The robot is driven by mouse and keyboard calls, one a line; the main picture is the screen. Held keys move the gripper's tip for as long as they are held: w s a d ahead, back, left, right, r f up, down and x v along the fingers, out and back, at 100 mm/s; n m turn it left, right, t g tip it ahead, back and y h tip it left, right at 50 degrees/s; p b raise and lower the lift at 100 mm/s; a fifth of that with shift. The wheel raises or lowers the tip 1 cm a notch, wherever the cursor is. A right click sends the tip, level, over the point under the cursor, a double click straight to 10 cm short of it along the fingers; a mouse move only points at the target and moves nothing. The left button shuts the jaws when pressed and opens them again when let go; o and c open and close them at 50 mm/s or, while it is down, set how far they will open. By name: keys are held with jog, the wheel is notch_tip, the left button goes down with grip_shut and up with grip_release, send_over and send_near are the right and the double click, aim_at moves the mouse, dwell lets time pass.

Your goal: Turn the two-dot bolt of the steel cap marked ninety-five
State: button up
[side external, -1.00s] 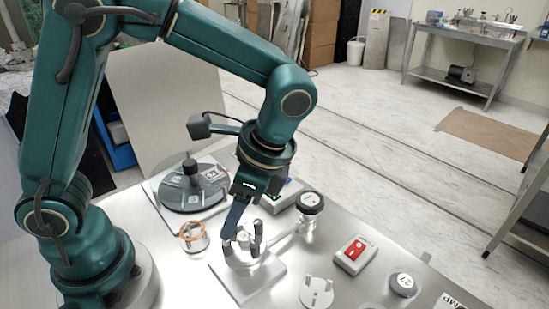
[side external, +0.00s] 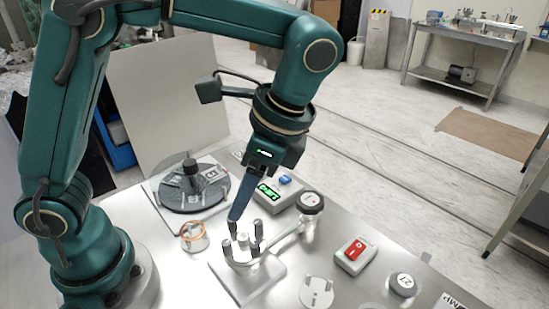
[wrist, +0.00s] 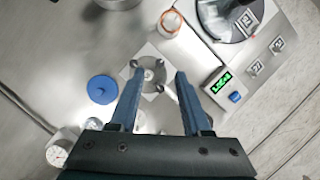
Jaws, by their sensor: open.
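A steel fitting (side external: 243,256) with several upright posts stands on a pale square plate (side external: 262,280) in the side view. It also shows in the wrist view (wrist: 150,73), between my fingers as seen from above. My gripper (side external: 234,217) is open and empty, tilted, with its fingertips just above the posts. In the wrist view its two blue fingers (wrist: 158,76) are apart on either side of the fitting. I cannot read a ninety-five on any cap, and I cannot make out dots on the posts.
A dark round disc (side external: 192,186) with number labels stands behind, near an orange-rimmed glass ring (side external: 194,238). A box with a green display (side external: 268,192), a black-topped gauge (side external: 310,202), a red switch box (side external: 354,252) and loose caps (side external: 402,284) lie right of the fitting.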

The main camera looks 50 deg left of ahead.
aim_at(255, 243)
jog(key=m, duration=0.4)
jog(key=shift+w+d+f, duration=0.15)
jog(key=shift+d+f, duration=0.2)
jog(key=shift+d, duration=0.05)
jog(key=m, duration=0.2)
jog(key=d+m+t+h, duration=0.1)
jog(key=m, duration=0.2)
jog(key=shift+d+f, duration=0.1)
jog(key=shift+f, duration=0.1)
jog(key=shift+s+d+m+h, duration=0.15)
jog(key=shift+m+h, duration=0.1)
jog(key=shift+m, duration=0.3)
jog(key=shift+s+d+m+h, duration=0.1)
jog(key=shift+m+h, duration=0.15)
jog(key=shift+m, duration=0.3)
jog(key=m, duration=0.2)
jog(key=d+m+t+h, duration=0.1)
jog(key=m, duration=0.1)
jog(key=shift+s+r, duration=0.15)
jog(key=shift+s, duration=0.1)
jog(key=shift+s+d+r+m, duration=0.15)
jog(key=shift+s+m, duration=0.05)
jog(key=shift+m, duration=0.4)
jog(key=shift+s+r+h, duration=0.15)
jog(key=shift+s+h, duration=0.05)
jog(key=shift+h, duration=0.1)
jog(key=shift+t, duration=0.3)
jog(key=shift+f, duration=2.4)
